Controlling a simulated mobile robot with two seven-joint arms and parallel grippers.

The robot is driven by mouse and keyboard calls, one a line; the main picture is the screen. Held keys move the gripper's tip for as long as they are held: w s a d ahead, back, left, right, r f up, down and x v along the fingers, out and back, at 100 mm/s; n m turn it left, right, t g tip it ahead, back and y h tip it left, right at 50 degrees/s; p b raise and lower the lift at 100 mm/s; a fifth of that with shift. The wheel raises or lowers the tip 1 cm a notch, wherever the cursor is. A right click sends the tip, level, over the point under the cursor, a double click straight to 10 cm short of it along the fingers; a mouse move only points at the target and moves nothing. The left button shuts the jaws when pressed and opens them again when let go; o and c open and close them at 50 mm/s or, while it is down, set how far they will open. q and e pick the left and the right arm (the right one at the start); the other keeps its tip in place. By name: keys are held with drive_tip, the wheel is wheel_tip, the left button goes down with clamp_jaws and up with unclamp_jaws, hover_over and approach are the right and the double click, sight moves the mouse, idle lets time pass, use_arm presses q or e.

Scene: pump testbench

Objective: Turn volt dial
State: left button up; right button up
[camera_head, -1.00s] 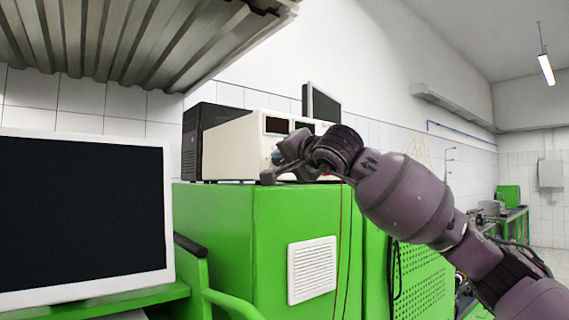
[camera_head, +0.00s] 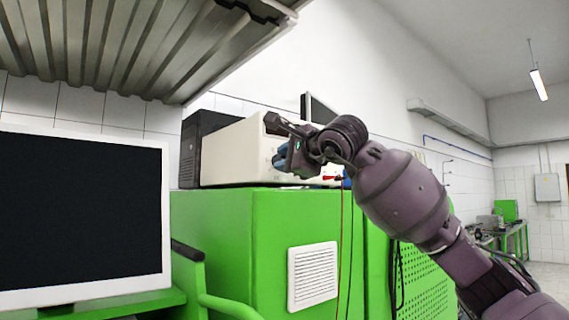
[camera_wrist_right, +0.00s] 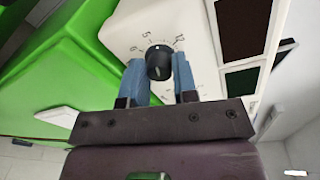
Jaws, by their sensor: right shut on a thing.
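The volt dial (camera_wrist_right: 158,60) is a black round knob with a white mark, on the cream front panel (camera_wrist_right: 128,28) of the power supply, with numbers printed around it. In the head view the power supply (camera_head: 230,152) stands on the green cabinet, its front largely covered by my arm. My right gripper (camera_wrist_right: 160,70) has its blue fingers on either side of the dial and is shut on it. In the head view the right gripper (camera_head: 281,157) is at the power supply's front, and the dial is hidden there. My left gripper is not in view.
Dark display windows (camera_wrist_right: 240,80) sit beside the dial. Red and black cables (camera_head: 341,230) hang down the green cabinet (camera_head: 225,240). A monitor (camera_head: 80,215) stands at the left and a ribbed metal hood (camera_head: 130,45) hangs above.

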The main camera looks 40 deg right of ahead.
use_arm(q)
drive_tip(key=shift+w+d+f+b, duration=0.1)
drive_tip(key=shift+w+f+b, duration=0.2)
drive_tip(key=shift+b, duration=0.2)
use_arm(e)
drive_tip(key=m+y, duration=0.1)
drive_tip(key=m, duration=0.7)
drive_tip(key=shift+d+f, duration=0.1)
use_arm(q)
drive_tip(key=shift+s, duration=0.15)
use_arm(e)
drive_tip(key=shift+m, duration=0.3)
drive_tip(key=o, duration=0.9)
